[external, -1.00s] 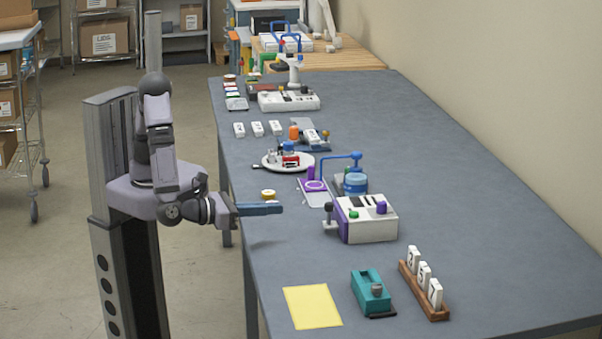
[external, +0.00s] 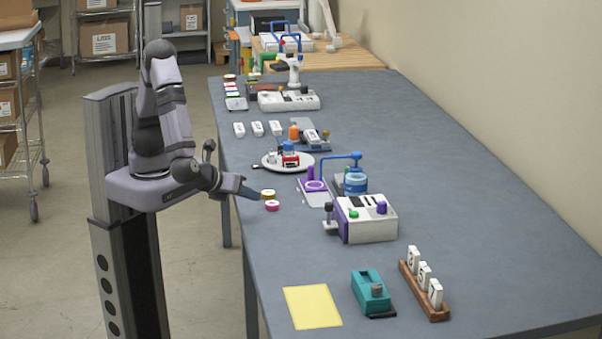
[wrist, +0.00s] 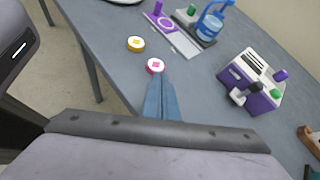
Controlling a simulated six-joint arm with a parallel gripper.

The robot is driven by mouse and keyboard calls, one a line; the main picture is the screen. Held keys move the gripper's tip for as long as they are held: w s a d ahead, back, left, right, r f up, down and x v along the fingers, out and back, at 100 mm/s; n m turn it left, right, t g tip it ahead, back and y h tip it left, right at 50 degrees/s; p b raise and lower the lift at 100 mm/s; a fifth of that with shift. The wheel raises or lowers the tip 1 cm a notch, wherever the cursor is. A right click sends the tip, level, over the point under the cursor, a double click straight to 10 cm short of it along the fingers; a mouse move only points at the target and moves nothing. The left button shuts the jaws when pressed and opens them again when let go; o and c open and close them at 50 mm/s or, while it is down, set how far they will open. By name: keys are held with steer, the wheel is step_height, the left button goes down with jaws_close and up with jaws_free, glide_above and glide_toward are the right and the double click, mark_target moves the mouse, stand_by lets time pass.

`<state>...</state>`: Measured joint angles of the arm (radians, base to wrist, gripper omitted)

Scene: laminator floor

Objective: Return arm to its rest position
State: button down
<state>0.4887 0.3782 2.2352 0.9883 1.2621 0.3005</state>
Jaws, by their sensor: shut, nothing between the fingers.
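My gripper (external: 250,193) is at the left edge of the blue-grey table, beside two small round pieces. In the wrist view its blue fingers (wrist: 162,95) are together with nothing between them. A pink round piece (external: 272,205) lies on the table just beyond the fingertips; it also shows in the wrist view (wrist: 155,66). A yellow-brown round piece (external: 267,193) lies close behind it, and in the wrist view (wrist: 136,43) it is to the upper left. My arm is bent over the table's left side.
A white and purple laminator (external: 366,219) stands to the right. A plate with small items (external: 303,167) and a blue-handled press (external: 355,181) are farther back. A yellow sheet (external: 312,307), a teal device (external: 371,292) and a wooden rack (external: 425,295) are in front. The table between is clear.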

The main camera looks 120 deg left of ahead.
steer(key=s+n+g+h+p, duration=0.2)
steer(key=s+n+g+h, duration=0.15)
steer(key=s+n, duration=0.35)
steer(key=s+d+r+n+t+h+p, duration=0.2)
steer(key=d+n+h+p, duration=0.1)
steer(key=d+n+h, duration=0.3)
steer(key=n+h, duration=0.2)
steer(key=n, duration=0.2)
steer(key=shift+s, duration=0.25)
stand_by(0.8)
